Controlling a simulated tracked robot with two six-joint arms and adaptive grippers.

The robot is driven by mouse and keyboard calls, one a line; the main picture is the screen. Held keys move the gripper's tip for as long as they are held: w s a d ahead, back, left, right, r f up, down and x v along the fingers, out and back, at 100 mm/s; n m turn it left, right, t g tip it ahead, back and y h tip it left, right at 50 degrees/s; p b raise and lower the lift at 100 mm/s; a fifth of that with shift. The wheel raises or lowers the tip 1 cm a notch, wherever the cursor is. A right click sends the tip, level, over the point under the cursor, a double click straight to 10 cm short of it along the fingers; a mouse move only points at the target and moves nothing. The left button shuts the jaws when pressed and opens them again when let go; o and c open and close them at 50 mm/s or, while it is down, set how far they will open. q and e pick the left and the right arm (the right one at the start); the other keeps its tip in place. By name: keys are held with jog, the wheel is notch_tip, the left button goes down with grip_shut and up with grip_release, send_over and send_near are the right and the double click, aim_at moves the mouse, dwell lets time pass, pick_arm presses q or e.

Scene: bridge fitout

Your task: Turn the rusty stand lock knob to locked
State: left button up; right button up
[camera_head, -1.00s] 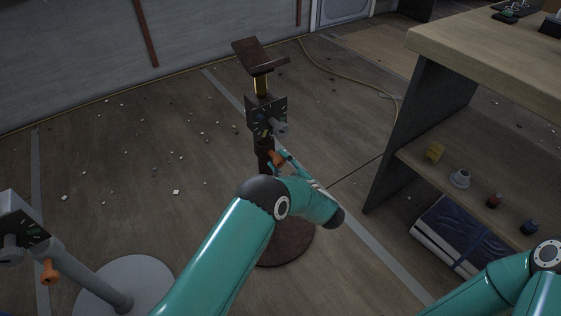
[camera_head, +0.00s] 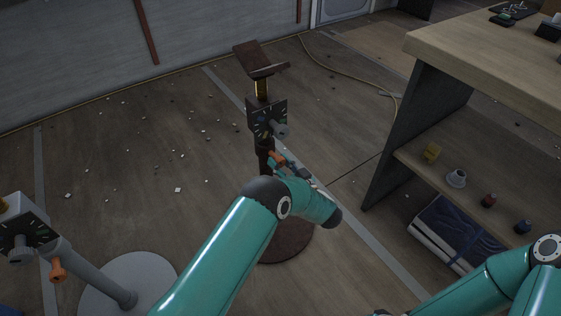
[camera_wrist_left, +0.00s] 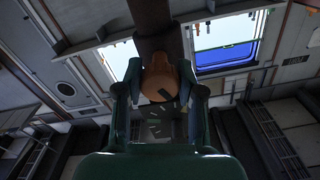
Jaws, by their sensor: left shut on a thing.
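The rusty stand (camera_head: 265,146) stands upright on a round brown base, with a tilted plate on top and a dark dial panel with a grey knob on its column. Its orange lock knob (camera_head: 276,156) sits lower on the column, partly hidden by my gripper. My left gripper (camera_head: 279,162) is shut on this knob. In the left wrist view the orange knob (camera_wrist_left: 160,80) lies between the two fingers, with the dark column behind it. The lock marking cannot be read. My right arm enters at lower right; its gripper is out of view.
A grey stand (camera_head: 84,262) with its own orange knob (camera_head: 57,270) is at lower left. A wooden workbench (camera_head: 500,80) with a lower shelf of small items stands at right. White scraps and a yellow hose (camera_head: 345,76) lie on the floor.

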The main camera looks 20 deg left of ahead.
pick_arm(q)
jog(key=m, duration=0.5)
jog(key=shift+p, duration=0.4)
jog(key=shift+d, duration=0.1)
jog(key=o, duration=1.2)
jog(key=shift+c, duration=0.2)
jog(key=v, duration=1.2)
jog(key=shift+f, duration=0.1)
